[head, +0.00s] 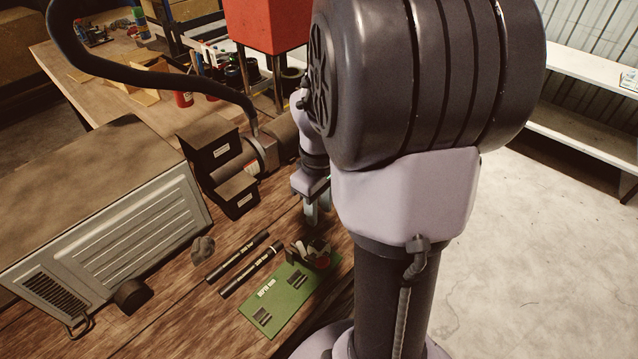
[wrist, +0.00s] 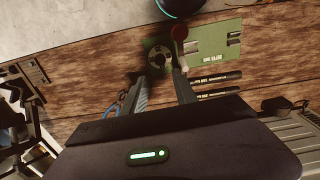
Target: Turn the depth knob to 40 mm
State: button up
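In the wrist view, a round dark part with a lighter centre (wrist: 159,58) sits on the table at the edge of the green card (wrist: 215,45). It may be the depth knob, but I cannot read any scale or setting on it. A red round-topped part (wrist: 180,34) stands beside it. My gripper (wrist: 158,76) is open and empty, its two fingers apart with the round part just beyond the tips. In the head view my gripper (head: 318,208) points down above the table near the green card (head: 280,305); my arm hides much of this area.
Two black labelled rods (head: 238,258) lie beside the card. A grey knob-like lump (head: 203,249) and a grey vented cabinet (head: 110,235) stand to the left. Black stepped blocks (head: 215,150) and a thick curved hose (head: 150,78) are behind. A red box (head: 268,25) stands farther back.

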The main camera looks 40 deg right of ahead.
notch_tip(320, 180, up, 6)
jog(key=shift+f+p, duration=0.2)
jog(key=shift+p, duration=0.35)
